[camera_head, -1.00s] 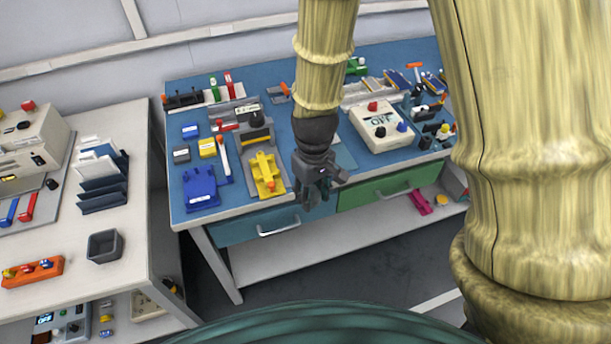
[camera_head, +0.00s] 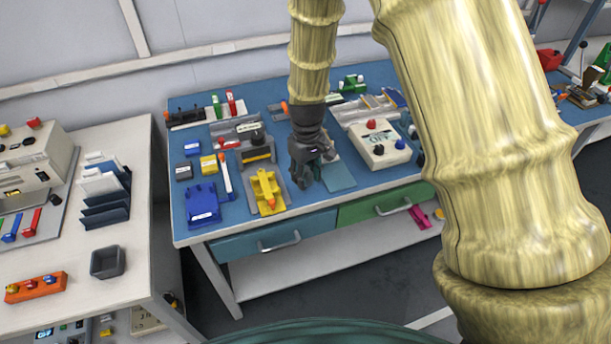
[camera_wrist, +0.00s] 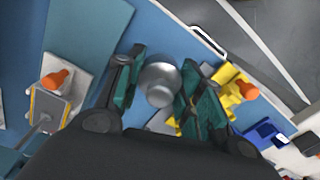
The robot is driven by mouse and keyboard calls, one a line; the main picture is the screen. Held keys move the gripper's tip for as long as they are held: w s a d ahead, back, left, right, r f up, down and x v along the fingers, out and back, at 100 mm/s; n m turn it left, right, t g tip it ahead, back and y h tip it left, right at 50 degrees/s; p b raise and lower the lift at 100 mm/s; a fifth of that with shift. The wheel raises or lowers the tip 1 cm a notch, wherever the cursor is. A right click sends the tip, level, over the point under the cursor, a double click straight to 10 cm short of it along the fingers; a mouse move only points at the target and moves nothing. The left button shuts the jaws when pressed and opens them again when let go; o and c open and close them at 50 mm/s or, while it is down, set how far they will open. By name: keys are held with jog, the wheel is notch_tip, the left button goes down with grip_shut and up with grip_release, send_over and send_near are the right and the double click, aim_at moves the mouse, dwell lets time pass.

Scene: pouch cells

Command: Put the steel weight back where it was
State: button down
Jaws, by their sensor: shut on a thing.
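The steel weight (camera_wrist: 160,82) is a round, shiny grey piece with a smaller knob, seen in the wrist view between my fingers. My gripper (camera_wrist: 161,90) is shut on it, with one teal finger pad on each side. In the head view my gripper (camera_head: 307,180) hangs above the blue worktop, between the yellow fixture (camera_head: 266,190) and a flat teal pad (camera_head: 340,177). The weight is hidden behind the fingers there, and its height above the table is hard to tell.
The yellow fixture with its orange handle stands just left of my gripper. Blue (camera_head: 202,204) and small yellow blocks (camera_head: 208,165) lie further left. The teal pad looks bare.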

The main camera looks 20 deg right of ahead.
jog(key=shift+w+d+f, duration=0.1)
jog(key=shift+w+d, duration=0.05)
jog(key=shift+w, duration=0.6)
jog(key=shift+f+p, duration=0.6)
jog(key=shift+f, duration=1.1)
jog(key=shift+f, duration=0.15)
jog(key=c, duration=0.9)
grip_release()
jog(key=shift+r+b, duration=1.2)
jog(key=shift+r, duration=4.95)
